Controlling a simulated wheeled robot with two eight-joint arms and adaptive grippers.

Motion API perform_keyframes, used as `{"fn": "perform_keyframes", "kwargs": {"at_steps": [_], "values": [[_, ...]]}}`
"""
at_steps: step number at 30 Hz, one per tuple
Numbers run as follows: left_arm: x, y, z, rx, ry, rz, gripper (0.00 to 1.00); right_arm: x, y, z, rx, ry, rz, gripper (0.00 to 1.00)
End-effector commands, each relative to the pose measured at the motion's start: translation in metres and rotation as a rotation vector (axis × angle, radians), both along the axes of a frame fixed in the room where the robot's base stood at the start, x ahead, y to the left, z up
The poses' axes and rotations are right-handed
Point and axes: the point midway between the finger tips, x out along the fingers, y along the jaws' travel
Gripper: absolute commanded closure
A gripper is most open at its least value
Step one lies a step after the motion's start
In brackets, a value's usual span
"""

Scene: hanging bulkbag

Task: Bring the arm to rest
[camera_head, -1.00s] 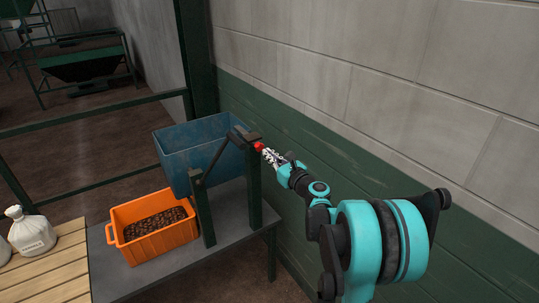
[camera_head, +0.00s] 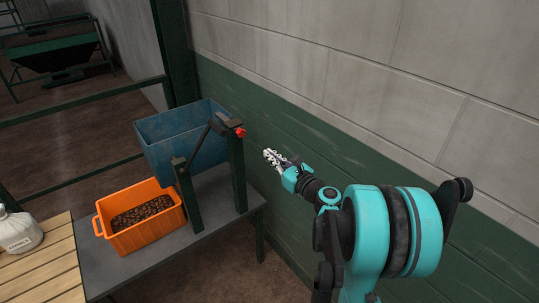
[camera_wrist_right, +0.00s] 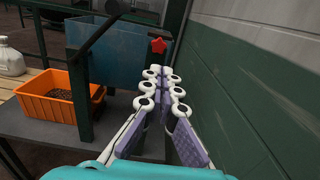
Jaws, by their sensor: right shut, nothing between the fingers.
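My right arm reaches in from the right in the head view, and its gripper (camera_head: 272,155) is shut and empty. It is in free air to the right of a red knob (camera_head: 240,132) on a dark green post, apart from it. In the right wrist view the shut fingers (camera_wrist_right: 161,80) point toward the red star-shaped knob (camera_wrist_right: 157,46), which shows just beyond the fingertips. A blue bin (camera_head: 160,148) hangs at the post frame with a dark lever in front. My left gripper is not in view.
An orange crate (camera_head: 152,233) of brown lumps stands on the grey table (camera_head: 90,262). A white jug (camera_head: 20,232) stands on a slatted wooden top (camera_head: 40,270) at left. The wall (camera_head: 330,160) runs close along the right arm. Green rails stand behind.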

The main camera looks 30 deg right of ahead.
Motion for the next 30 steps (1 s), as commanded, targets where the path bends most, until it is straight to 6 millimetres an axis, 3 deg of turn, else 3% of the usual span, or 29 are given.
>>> {"fn": "perform_keyframes", "kwargs": {"at_steps": [8,11,13,17,21,25,30], "values": [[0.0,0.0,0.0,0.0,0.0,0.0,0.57,0.0,0.001,0.0,-0.005,0.002,0.002,1.0],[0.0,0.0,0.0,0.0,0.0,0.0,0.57,0.0,0.018,0.0,-0.084,0.024,0.031,1.0],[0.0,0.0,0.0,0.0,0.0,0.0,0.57,-0.002,0.045,-0.001,-0.226,0.06,0.082,1.0],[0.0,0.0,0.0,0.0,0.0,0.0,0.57,-0.021,0.118,-0.012,-0.671,0.14,0.258,1.0],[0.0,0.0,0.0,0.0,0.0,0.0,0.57,-0.067,0.187,-0.034,-1.249,0.173,0.523,1.0],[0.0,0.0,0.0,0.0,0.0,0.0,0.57,-0.122,0.223,-0.057,-1.778,0.134,0.799,1.0],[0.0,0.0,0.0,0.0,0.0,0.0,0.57,-0.187,0.231,-0.079,-2.355,0.014,1.14,1.0]]}}
